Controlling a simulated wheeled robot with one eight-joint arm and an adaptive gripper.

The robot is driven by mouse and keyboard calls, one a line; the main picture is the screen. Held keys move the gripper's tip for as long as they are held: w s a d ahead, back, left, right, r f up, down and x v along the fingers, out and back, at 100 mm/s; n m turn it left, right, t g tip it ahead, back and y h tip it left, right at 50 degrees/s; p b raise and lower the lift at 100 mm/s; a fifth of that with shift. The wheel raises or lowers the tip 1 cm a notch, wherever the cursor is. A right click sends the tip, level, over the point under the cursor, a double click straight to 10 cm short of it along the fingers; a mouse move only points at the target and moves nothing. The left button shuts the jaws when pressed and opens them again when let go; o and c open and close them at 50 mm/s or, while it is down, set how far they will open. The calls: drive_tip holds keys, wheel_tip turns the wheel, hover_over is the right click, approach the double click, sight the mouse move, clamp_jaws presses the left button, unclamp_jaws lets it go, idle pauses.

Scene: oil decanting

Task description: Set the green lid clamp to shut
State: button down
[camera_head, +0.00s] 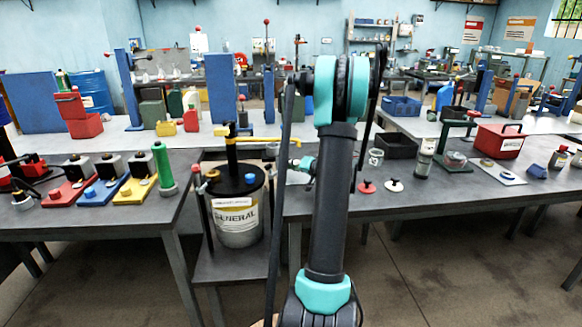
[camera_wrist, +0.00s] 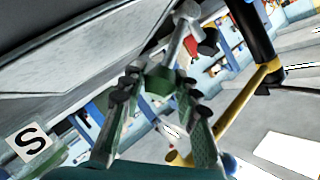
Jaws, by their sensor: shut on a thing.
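In the wrist view, my gripper (camera_wrist: 159,86) is shut on a small green piece, which I take to be the green lid clamp (camera_wrist: 158,79). A grey rod with a pale rounded end (camera_wrist: 187,14) runs up from it. The fingers hide part of the green piece, and I cannot tell the clamp's setting. In the head view, the grey drum (camera_head: 238,222) has a black lid (camera_head: 237,188) and a label reading GENERAL. My gripper is mostly hidden behind my arm there, to the right of the drum. The green clamp cannot be made out in that view.
A black pump with a yellow spout (camera_head: 262,140) stands on the drum and also shows in the wrist view (camera_wrist: 232,122). A red-topped post (camera_head: 197,172) is at its left. Benches flank the drum. A cup marked S (camera_head: 375,157) stands on the right bench (camera_head: 325,205).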

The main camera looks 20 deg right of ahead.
drive_tip(key=a+r+n+g+h, duration=0.1)
drive_tip(key=w+a+r+n+g+h, duration=0.1)
drive_tip(key=r, duration=0.1)
drive_tip(key=shift+a, duration=0.25)
drive_tip(key=shift+w+a+r+n+g+h, duration=0.2)
drive_tip(key=shift+a+r+n+g+h, duration=0.05)
drive_tip(key=shift+a+n+h, duration=0.25)
drive_tip(key=shift+w+a+r+n+g+h, duration=0.15)
drive_tip(key=shift+a+r+n+g+h, duration=0.1)
drive_tip(key=shift+a+n+h, duration=0.2)
drive_tip(key=shift+w+a+r+n+g+h, duration=0.15)
drive_tip(key=shift+a+n+g+h, duration=0.05)
drive_tip(key=shift+a+h, duration=0.15)
drive_tip(key=shift+w+a+r+n+g+h, duration=0.1)
drive_tip(key=shift+w+a+n+g+h, duration=0.1)
drive_tip(key=shift+a+h, duration=0.15)
drive_tip(key=shift+w+a, duration=0.2)
drive_tip(key=shift+a, duration=0.35)
drive_tip(key=shift+w+a, duration=0.15)
drive_tip(key=shift+a, duration=0.35)
drive_tip(key=c, duration=1.1)
unclamp_jaws()
drive_tip(key=shift+a, duration=0.1)
drive_tip(key=shift+s+r, duration=0.1)
drive_tip(key=shift+r, duration=0.05)
drive_tip(key=v, duration=1.1)
drive_tip(key=shift+s+r, duration=0.25)
drive_tip(key=shift+s, duration=0.1)
